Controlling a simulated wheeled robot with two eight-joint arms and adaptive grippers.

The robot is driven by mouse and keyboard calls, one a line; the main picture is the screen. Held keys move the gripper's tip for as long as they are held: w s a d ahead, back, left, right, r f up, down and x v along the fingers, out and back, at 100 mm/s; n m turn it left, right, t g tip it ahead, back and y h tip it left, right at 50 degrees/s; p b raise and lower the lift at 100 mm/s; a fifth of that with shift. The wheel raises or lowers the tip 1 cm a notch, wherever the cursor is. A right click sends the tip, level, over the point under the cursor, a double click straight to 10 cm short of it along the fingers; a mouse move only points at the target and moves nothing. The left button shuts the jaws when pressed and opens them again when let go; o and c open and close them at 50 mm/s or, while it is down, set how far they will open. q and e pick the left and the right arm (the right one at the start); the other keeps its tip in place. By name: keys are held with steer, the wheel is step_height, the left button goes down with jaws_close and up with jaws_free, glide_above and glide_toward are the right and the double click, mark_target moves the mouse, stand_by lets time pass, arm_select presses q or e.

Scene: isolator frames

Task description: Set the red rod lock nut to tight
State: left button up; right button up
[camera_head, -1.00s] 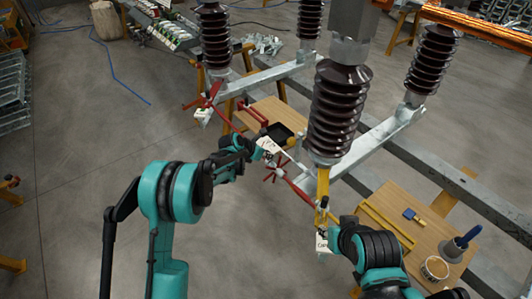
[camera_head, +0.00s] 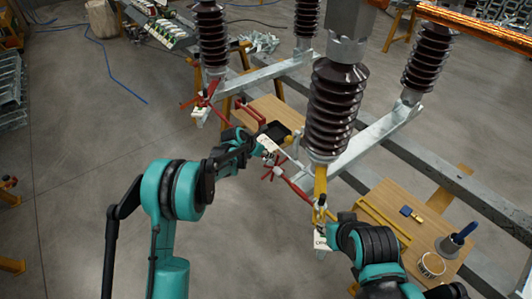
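A red rod (camera_head: 298,189) runs slantwise below the front dark insulator. A red spoked piece (camera_head: 268,174), which looks like the lock nut, sits on its left part. My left gripper (camera_head: 266,153) is just above this spoked piece, beside a white tag (camera_head: 267,143). I cannot tell whether it touches the piece, or whether its fingers are open. My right gripper (camera_head: 325,222) is at the rod's right end, by a yellow upright lever (camera_head: 320,183) and a white tag (camera_head: 320,241). Its fingers are too small and hidden to read. Another red spoked piece (camera_head: 204,101) is at the far left.
Dark ribbed insulators (camera_head: 335,105) stand on grey steel beams (camera_head: 385,140). A wooden board (camera_head: 400,225) at right holds a blue-handled tool in a cup (camera_head: 450,247) and a tape roll (camera_head: 431,265).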

arm_select(q)
steer(key=v, duration=1.2)
steer(key=shift+s+a, duration=0.1)
steer(key=s+a+r+m+y, duration=0.1)
steer(key=s+a+r+m, duration=0.25)
steer(key=s+m, duration=0.35)
steer(key=s+a+r+m+y, duration=0.1)
steer(key=s+a+r+m, duration=0.2)
steer(key=s+r+m, duration=0.35)
steer(key=s+a+f+m+y, duration=0.1)
steer(key=s+a+f+m, duration=0.1)
steer(key=s+a+m, duration=0.2)
steer(key=s+a+f+m+t+y, duration=0.1)
steer(key=s+a+m, duration=0.3)
steer(key=s+m, duration=0.6)
steer(key=shift+s+f+y, duration=0.7)
steer(key=shift+s+f, duration=0.05)
steer(key=shift+s, duration=3.35)
steer(key=shift+a, duration=0.15)
